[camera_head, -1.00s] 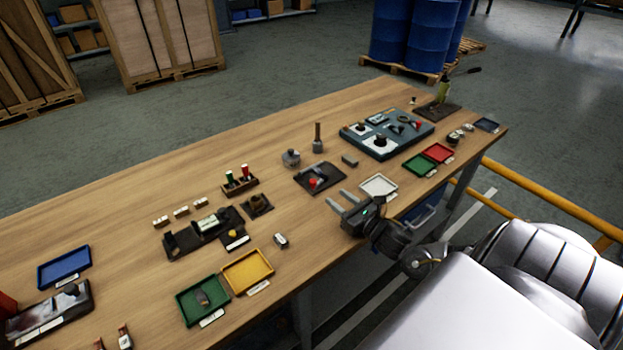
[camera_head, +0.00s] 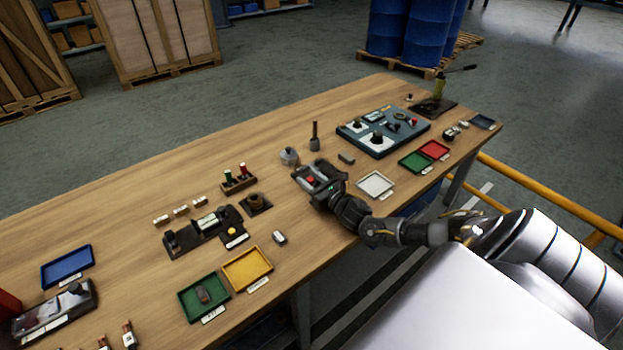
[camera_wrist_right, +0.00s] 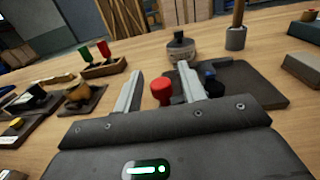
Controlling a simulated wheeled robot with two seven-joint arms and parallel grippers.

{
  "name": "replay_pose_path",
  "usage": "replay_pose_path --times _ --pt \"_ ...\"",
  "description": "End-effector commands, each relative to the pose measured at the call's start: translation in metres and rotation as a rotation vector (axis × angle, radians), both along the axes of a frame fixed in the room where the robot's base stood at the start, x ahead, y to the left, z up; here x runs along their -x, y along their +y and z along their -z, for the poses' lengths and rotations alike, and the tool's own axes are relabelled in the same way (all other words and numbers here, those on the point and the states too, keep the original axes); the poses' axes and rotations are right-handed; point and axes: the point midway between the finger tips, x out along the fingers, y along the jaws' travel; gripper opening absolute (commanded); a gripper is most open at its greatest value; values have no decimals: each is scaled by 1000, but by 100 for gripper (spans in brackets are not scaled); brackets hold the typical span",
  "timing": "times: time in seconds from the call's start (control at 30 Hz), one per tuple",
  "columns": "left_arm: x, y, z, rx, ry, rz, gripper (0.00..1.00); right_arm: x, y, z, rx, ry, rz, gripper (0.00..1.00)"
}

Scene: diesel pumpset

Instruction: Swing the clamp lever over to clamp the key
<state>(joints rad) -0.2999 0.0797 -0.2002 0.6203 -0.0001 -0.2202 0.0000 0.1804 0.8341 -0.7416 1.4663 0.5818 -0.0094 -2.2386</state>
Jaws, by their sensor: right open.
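The clamp lever's red knob (camera_head: 311,181) stands on a dark fixture plate, partly covered by my right gripper (camera_head: 309,174). In the right wrist view the red knob (camera_wrist_right: 162,91) shows between the two open fingers, with space on both sides. The dark plate (camera_wrist_right: 250,83) reaches out to the right of the fingers, with a small dark and blue part (camera_wrist_right: 210,76) beside the right finger. The lever's arm is mostly hidden. I cannot make out the key. My left gripper is not in view.
A grey round pot (camera_head: 289,156) and an upright post (camera_head: 315,137) stand behind the plate. A white tray (camera_head: 375,184) lies to the right, a holder with red and green pegs (camera_head: 239,180) to the left. The bench's back strip is mostly clear.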

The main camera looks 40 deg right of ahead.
Motion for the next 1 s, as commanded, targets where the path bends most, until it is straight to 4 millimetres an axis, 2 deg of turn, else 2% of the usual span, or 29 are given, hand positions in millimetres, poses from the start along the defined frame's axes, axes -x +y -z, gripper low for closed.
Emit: replay_pose_path --times 0.13,0.43,0.73,1.0 --pt "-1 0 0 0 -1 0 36 0 0 0 0 0 0 39" --pt "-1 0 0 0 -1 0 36 1 -1 0 0 0 1 0" --pt "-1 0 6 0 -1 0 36 3 -3 2 5 -2 -36 0" --pt "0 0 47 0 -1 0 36 17 -11 6 7 -5 -309 0"
